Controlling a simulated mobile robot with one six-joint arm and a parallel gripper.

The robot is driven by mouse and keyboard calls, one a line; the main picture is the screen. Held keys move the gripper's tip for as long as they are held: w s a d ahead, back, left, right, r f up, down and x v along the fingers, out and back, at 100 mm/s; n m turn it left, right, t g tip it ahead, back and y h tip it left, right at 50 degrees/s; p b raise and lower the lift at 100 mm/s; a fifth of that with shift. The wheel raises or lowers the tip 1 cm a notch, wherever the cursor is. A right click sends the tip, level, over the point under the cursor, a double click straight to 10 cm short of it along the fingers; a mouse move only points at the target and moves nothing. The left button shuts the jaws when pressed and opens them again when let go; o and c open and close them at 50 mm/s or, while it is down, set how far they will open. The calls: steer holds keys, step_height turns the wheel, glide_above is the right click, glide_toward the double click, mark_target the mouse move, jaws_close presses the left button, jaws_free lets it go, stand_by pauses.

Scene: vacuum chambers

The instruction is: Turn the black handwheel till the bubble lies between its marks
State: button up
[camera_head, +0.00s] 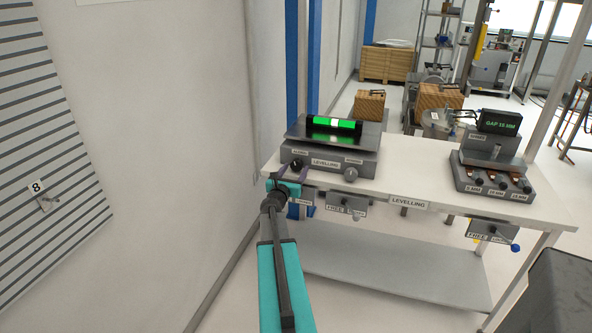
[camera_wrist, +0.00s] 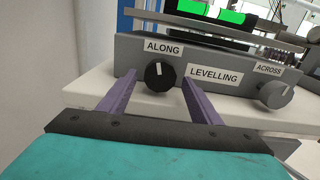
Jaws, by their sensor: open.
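The black handwheel (camera_wrist: 159,76) sits on the front of the grey levelling unit (camera_wrist: 125,52), under the ALONG label, with a white line on its face. It also shows in the head view (camera_head: 296,164). My gripper (camera_wrist: 157,82) is open, its two purple fingers on either side of the handwheel in the wrist view; I cannot tell whether they touch it. The green bubble vial (camera_head: 334,124) lies on the plate on top of the unit. A pale bubble shows near its middle; its marks are too small to judge.
A grey knob (camera_wrist: 276,94) labelled ACROSS is at the unit's right. The white table (camera_head: 400,185) carries a gap display (camera_head: 499,122) and several small blocks at the right. Latches with FREE labels hang under the front edge. A wall stands close on the left.

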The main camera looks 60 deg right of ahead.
steer(key=b+v, duration=0.1)
steer(key=v, duration=1)
steer(key=shift+b, duration=0.35)
steer(key=shift+a, duration=0.1)
